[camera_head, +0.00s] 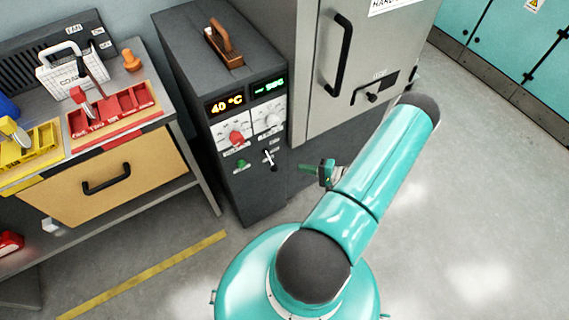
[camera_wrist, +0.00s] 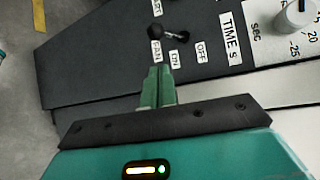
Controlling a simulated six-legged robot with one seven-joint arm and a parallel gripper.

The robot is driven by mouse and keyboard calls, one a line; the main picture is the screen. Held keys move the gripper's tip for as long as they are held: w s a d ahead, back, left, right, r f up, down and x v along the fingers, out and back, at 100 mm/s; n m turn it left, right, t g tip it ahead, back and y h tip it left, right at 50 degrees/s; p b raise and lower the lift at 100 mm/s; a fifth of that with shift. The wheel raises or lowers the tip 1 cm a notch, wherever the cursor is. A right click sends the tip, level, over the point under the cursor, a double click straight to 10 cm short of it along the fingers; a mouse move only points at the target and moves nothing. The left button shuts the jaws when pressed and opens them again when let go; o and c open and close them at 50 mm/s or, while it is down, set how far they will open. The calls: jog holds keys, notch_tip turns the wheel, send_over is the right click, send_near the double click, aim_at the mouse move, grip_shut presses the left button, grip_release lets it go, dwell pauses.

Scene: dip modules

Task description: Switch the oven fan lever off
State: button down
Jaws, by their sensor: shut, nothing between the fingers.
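The oven fan lever (camera_wrist: 170,34) is a short dark lever with round ends on the black panel in the wrist view. Labels FAN, ON and OFF (camera_wrist: 201,52) stand beside it. I cannot tell which label it points to. In the head view a small lever (camera_head: 269,158) shows low on the oven front (camera_head: 252,190). My gripper (camera_wrist: 160,70) is shut and empty, its green fingertips just below the lever in the wrist view, apart from it in the picture. In the head view my gripper (camera_head: 303,168) is right of the oven's front panel.
The oven front also has a red knob (camera_head: 236,138), a green knob (camera_head: 241,164) and lit displays (camera_head: 227,103). A grey cabinet (camera_head: 372,60) with a black handle stands to the right. A workbench with a red tray (camera_head: 112,112) is at left. The floor in front is clear.

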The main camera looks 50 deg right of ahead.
aim_at(271, 162)
jog(key=x, duration=1)
jog(key=shift+s+r+m+g, duration=0.25)
jog(key=shift+r+m+g, duration=0.3)
jog(key=shift+g, duration=0.25)
jog(key=shift+a+r+m+g, duration=0.1)
jog(key=shift+r+m+g, duration=0.65)
jog(key=shift+r+g, duration=0.7)
jog(key=shift+r+m+g, duration=0.7)
jog(key=shift+r+g, duration=0.6)
jog(key=shift+g, duration=0.35)
